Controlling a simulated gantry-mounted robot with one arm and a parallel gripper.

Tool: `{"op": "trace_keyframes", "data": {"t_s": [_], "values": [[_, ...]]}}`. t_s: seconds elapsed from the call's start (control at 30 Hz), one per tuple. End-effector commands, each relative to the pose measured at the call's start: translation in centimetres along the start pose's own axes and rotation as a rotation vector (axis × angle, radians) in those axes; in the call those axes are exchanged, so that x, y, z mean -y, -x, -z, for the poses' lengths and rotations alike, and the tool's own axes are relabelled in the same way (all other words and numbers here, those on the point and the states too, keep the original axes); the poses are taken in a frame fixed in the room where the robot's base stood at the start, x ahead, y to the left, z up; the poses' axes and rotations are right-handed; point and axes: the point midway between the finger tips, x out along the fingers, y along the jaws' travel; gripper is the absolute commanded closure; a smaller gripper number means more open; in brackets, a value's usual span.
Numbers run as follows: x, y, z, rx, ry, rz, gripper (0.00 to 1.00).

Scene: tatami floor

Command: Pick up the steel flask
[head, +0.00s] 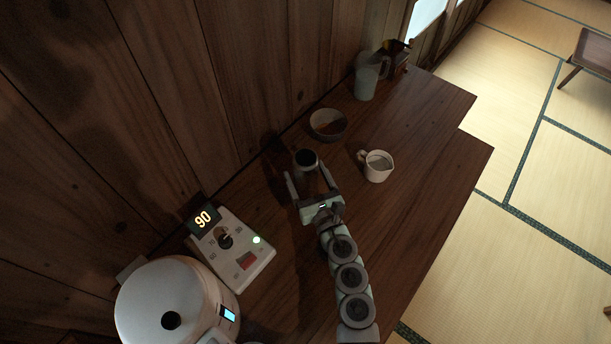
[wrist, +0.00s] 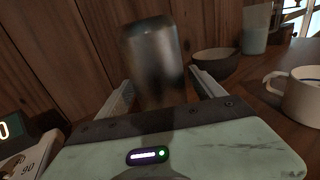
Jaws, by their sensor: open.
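The steel flask (head: 306,162) stands upright on the dark wooden counter, with a dark top in the head view. In the wrist view the flask (wrist: 154,60) is a blurred grey cylinder straight ahead, its lower part hidden by my gripper's body. My gripper (head: 309,179) is open, one finger on each side of the flask. In the wrist view the fingers of my gripper (wrist: 163,88) show to the left and right of it, with a gap visible on the right side. I cannot tell whether the left finger touches it.
A white mug (head: 378,168) stands right of the flask and a bowl (head: 327,126) behind it. A pitcher (head: 367,80) is at the far end. A control box (head: 238,252) and a white rice cooker (head: 172,300) are front left. The wooden wall (head: 215,90) runs close along the left.

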Motion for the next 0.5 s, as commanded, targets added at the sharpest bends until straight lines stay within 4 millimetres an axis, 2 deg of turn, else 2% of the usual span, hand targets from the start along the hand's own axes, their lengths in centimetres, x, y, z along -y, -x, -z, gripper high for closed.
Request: {"op": "trace_keyframes", "data": {"t_s": [0.17, 0.5], "values": [[-0.01, 0.01, 0.01, 0.000, 0.000, 0.000, 0.22], [-0.03, 0.01, -0.04, 0.001, 0.000, -0.001, 0.50]]}}
